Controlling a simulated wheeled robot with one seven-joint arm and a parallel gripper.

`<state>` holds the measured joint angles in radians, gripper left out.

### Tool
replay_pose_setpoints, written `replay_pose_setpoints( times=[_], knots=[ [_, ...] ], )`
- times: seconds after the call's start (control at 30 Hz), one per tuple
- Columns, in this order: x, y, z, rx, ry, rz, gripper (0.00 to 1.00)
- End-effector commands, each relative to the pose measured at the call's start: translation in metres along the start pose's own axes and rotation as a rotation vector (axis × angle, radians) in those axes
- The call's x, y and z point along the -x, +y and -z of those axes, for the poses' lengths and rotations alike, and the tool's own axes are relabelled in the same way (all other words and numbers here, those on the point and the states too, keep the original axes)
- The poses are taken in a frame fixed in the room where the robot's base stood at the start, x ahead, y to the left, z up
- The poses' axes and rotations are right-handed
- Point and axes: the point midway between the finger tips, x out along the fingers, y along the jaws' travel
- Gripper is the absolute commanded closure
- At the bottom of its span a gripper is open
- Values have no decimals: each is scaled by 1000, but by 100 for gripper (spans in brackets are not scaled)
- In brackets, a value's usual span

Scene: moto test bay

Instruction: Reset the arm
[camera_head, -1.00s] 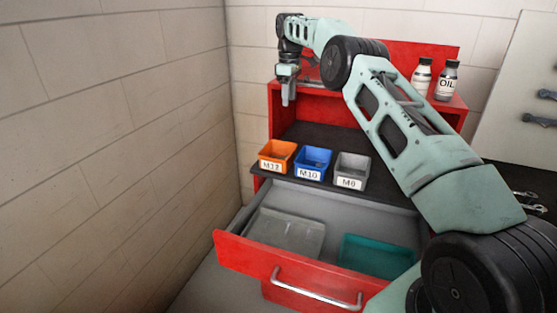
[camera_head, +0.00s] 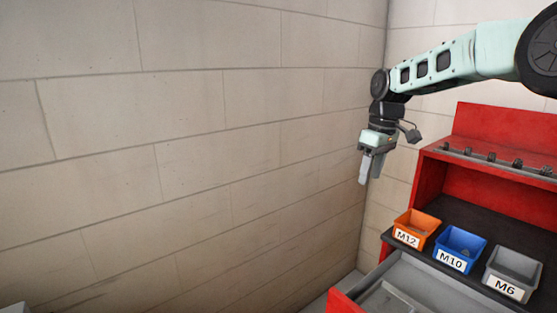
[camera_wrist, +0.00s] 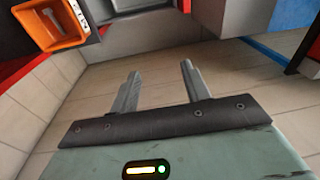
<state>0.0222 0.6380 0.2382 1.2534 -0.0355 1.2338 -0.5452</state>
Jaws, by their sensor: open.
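My gripper (camera_head: 371,168) hangs fingers down at the end of my raised arm, in front of the wall corner and left of the red workbench (camera_head: 430,180). In the wrist view its two fingers (camera_wrist: 159,88) stand apart with nothing between them. The gripper is open and empty, clear of the bins and the drawer.
Three bins stand on the bench: orange M12 (camera_head: 417,222), blue M10 (camera_head: 461,243) and grey M6 (camera_head: 514,265). An open drawer (camera_head: 430,285) with a red front juts out below. A brick wall (camera_head: 190,150) fills the left. Space between wall and gripper is free.

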Motion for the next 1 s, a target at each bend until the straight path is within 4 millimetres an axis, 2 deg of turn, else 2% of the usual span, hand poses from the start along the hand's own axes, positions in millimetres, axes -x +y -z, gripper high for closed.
replay_pose_setpoints(
  times=[0.03, 0.1, 0.17, 0.2, 0.27, 0.4, 0.5, 0.6, 0.73, 0.83, 1.0],
  knots=[
    [-3, -36, -2, 13, -1, 7, 53],
    [-9, -82, -8, 17, 0, 16, 53],
    [-15, -119, -18, 19, -3, 22, 53],
    [-19, -144, -27, 19, -4, 25, 53],
    [-26, -179, -44, 19, -8, 27, 53],
    [-46, -250, -97, 10, -21, 23, 53],
    [-62, -290, -144, -2, -30, 12, 53],
    [-78, -315, -189, -17, -38, -4, 53],
    [-93, -332, -234, -35, -43, -23, 53],
    [-100, -337, -253, -45, -45, -33, 53],
    [-102, -338, -261, -50, -45, -36, 53]
  ],
)
